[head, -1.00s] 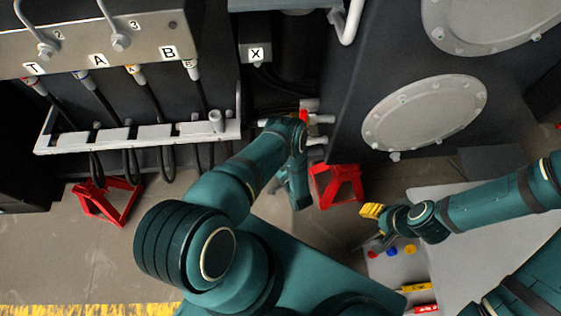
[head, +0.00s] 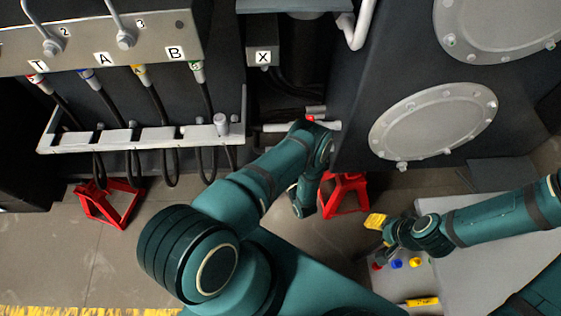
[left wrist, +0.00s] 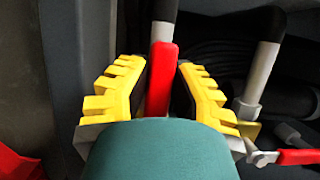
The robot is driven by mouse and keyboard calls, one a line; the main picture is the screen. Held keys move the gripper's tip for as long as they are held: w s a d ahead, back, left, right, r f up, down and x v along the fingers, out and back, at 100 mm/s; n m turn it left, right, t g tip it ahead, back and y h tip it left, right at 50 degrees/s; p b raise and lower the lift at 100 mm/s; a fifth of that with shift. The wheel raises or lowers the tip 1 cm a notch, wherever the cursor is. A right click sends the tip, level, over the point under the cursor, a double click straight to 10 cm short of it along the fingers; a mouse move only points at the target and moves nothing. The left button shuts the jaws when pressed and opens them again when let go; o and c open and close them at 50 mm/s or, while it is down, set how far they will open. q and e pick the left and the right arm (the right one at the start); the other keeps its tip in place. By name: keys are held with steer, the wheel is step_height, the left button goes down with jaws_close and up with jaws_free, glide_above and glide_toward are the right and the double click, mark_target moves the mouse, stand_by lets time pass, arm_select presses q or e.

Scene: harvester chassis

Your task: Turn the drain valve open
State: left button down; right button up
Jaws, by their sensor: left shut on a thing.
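In the left wrist view a red valve handle (left wrist: 160,85) stands between the yellow fingers of my left gripper (left wrist: 162,66), which is shut on it. A pale pipe end (left wrist: 165,10) shows just beyond the handle. A second red handle (left wrist: 298,157) lies to the right, beside another pale pipe (left wrist: 260,75). In the head view a small red piece (head: 310,118) shows by the pale pipes at the chassis; my left wrist hides the grip. My right gripper (head: 376,221) hangs over the left edge of the grey table; its opening is unclear.
A red stand (head: 344,195) is close to my left wrist, and another red stand (head: 110,204) is at left. Red, blue and yellow caps (head: 397,263) lie on the grey table (head: 470,285). Hoses hang below the bracket (head: 140,136) at left.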

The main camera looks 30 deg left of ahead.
arm_select(q)
steer(key=shift+a+r, duration=0.15)
steer(key=shift+r, duration=0.05)
steer(key=c, duration=0.8)
jaws_free()
steer(key=shift+f, duration=0.1)
steer(key=v, duration=0.7)
steer(key=shift+d, duration=0.25)
steer(key=shift+s+f, duration=0.1)
steer(key=shift+s, duration=0.1)
